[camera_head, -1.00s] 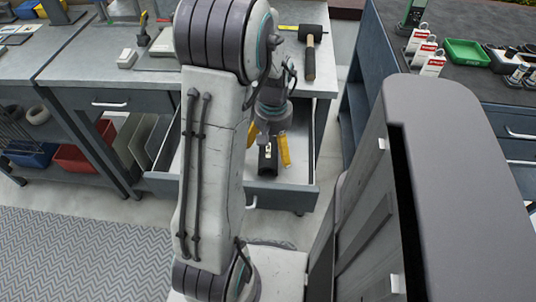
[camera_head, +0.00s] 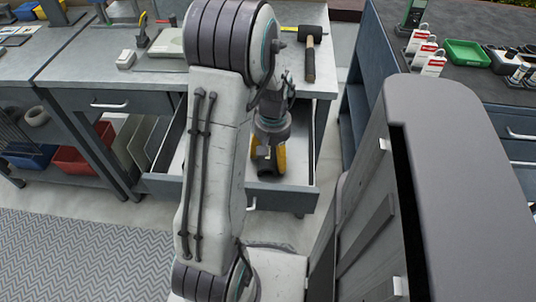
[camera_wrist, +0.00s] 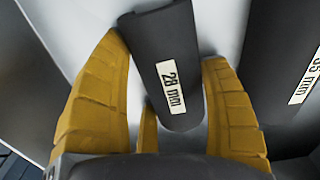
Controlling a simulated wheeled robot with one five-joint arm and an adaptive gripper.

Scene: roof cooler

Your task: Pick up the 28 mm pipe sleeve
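The 28 mm pipe sleeve (camera_wrist: 168,75) is a dark grey tube with a white "28 mm" label, lying tilted in the wrist view. My gripper (camera_wrist: 166,48) has yellow fingers, open on either side of the sleeve. Gaps show beside its lower part; I cannot tell whether the fingertips touch it. In the head view, my gripper (camera_head: 270,165) is down inside the open drawer (camera_head: 225,187), and the sleeve is mostly hidden there by the gripper and arm.
Another dark sleeve (camera_wrist: 285,75), its label partly cut off, lies to the right in the wrist view. The drawer walls surround my gripper. A mallet (camera_head: 310,55) lies on the bench (camera_head: 325,75) above. A second counter (camera_head: 470,85) stands to the right.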

